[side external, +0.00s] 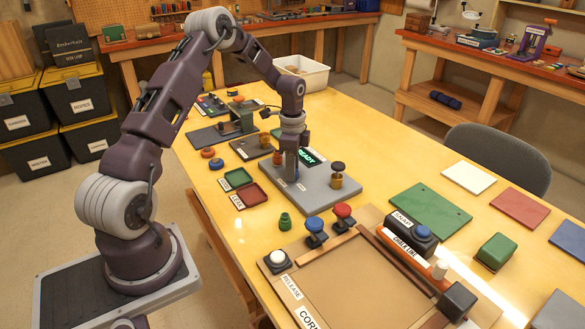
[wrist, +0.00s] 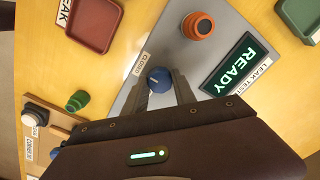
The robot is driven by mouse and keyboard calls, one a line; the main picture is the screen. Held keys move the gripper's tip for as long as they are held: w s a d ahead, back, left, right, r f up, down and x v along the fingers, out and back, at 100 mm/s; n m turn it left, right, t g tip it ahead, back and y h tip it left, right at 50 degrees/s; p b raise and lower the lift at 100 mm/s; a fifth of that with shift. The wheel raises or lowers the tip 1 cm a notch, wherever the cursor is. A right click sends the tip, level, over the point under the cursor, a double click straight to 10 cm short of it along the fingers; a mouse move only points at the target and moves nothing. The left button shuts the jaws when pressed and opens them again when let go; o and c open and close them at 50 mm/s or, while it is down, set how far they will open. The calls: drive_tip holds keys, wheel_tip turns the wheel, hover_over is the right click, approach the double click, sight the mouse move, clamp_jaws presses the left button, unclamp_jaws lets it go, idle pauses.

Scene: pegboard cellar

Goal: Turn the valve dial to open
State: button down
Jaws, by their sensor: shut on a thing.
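The valve dial (wrist: 158,79) is a round blue knob on a grey plate (side external: 350,198). A label reading CLOSED (wrist: 141,65) lies beside the dial in the wrist view. A small pale mark shows on the dial's top, on the side towards that label. My gripper (wrist: 160,86) is shut on the dial, one finger on each side of it. In the side external view my gripper (side external: 291,178) points straight down at the plate and mostly hides the dial. A LEAK TEST display (wrist: 234,66) on the plate reads READY in green.
An orange ribbed fitting (wrist: 197,26) stands on the plate near the dial. A brass and black knobbed post (side external: 337,176) stands at the plate's right. Red and green trays (side external: 250,194) lie to the left. A brown fixture (side external: 360,275) with buttons and knobs fills the front.

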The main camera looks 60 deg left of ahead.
drive_tip(key=n, duration=0.8)
drive_tip(key=shift+n, duration=0.4)
drive_tip(key=n, duration=0.9)
idle(0.6)
drive_tip(key=c, duration=1)
unclamp_jaws()
